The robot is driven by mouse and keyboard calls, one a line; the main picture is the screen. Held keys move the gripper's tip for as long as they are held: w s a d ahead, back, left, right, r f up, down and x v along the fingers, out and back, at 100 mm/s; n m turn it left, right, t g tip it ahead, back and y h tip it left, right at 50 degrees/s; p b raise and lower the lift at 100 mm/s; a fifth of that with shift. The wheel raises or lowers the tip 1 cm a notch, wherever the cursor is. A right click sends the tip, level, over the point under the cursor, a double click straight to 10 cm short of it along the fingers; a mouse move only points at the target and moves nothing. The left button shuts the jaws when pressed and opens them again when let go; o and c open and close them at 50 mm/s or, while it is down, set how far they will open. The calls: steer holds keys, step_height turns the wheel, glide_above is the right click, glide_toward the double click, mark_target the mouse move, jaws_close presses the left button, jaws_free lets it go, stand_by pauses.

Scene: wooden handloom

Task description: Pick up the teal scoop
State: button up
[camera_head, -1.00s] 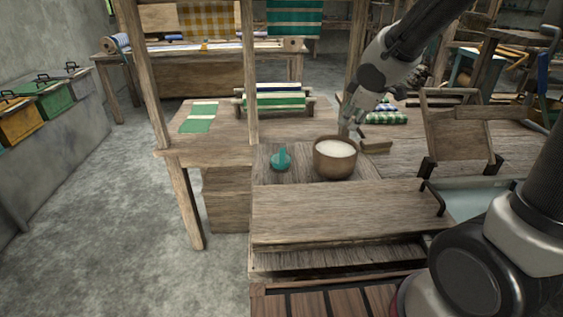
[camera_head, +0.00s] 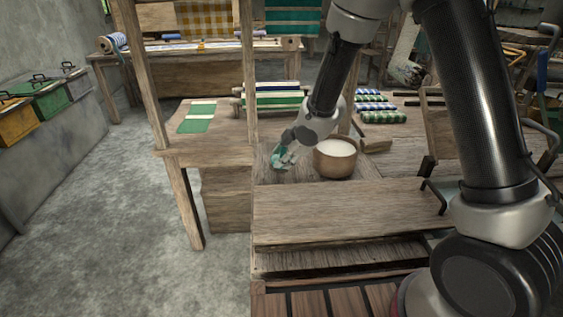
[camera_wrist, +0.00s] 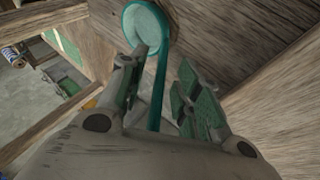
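The teal scoop (camera_wrist: 161,70) shows in the wrist view, its round pale bowl at the top and its handle running down between the two fingers. In the head view the scoop (camera_head: 276,160) is mostly hidden behind my gripper (camera_head: 284,158), on the wooden bench left of the bowl. My gripper (camera_wrist: 160,90) is open around the handle in the wrist view. A finger stands on each side, with a gap showing on the right side. The left finger is close to the handle; whether it touches cannot be told.
A brown bowl (camera_head: 334,166) of white contents stands close to the right of my gripper. A wooden post (camera_head: 248,75) rises behind. Rolled textiles (camera_head: 383,117) lie on the bench further back, and a green cloth (camera_head: 196,124) lies to the left.

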jaws_close()
steer(key=shift+r, duration=0.1)
stand_by(0.3)
